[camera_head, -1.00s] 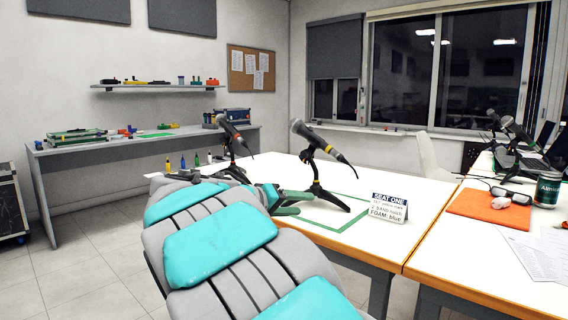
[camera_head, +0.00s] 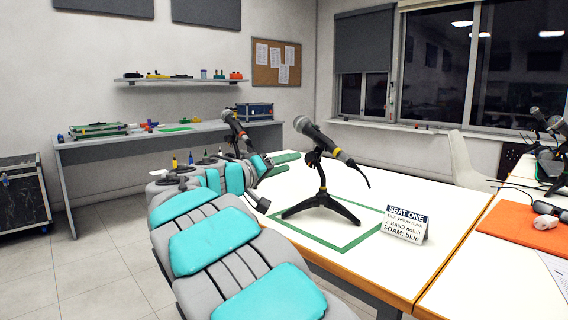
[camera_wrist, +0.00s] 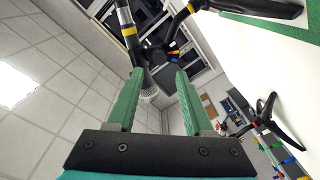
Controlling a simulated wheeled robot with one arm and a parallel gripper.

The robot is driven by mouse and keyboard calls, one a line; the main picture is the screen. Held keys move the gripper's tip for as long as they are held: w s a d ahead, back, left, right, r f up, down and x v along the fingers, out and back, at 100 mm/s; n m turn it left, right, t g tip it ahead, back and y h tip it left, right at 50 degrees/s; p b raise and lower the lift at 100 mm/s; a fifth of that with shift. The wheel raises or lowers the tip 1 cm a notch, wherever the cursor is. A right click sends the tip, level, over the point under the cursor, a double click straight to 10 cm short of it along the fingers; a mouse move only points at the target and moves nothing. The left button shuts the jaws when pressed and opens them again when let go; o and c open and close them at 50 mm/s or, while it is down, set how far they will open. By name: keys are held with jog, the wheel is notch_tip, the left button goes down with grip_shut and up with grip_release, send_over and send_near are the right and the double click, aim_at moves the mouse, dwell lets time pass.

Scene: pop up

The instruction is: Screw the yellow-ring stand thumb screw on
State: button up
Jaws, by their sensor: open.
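The yellow-ring microphone (camera_head: 311,132) sits tilted on its black tripod stand (camera_head: 322,192), inside a green outlined square on the white table. Its yellow ring (camera_head: 343,157) shows near the cable end. My gripper (camera_head: 283,165) is open, its green fingers left of the stand. In the wrist view my gripper (camera_wrist: 160,72) has nothing visibly held. Beyond the fingertips are the stand's dark clamp joint (camera_wrist: 166,54) and the microphone body with its yellow ring (camera_wrist: 128,31); the mesh head hangs near the left finger. I cannot make out the thumb screw clearly.
A second microphone on a stand (camera_head: 236,128) is behind my arm. A SEAT ONE card (camera_head: 406,224) stands right of the tripod. Small coloured items, one yellow (camera_head: 175,163), are at the table's left. An orange mat (camera_head: 515,228) lies at right.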

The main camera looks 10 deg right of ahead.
aim_at(309, 157)
jog(key=p+x, duration=0.3)
jog(key=x, duration=0.4)
jog(key=shift+r, duration=0.1)
jog(key=shift+s, duration=0.1)
grip_shut()
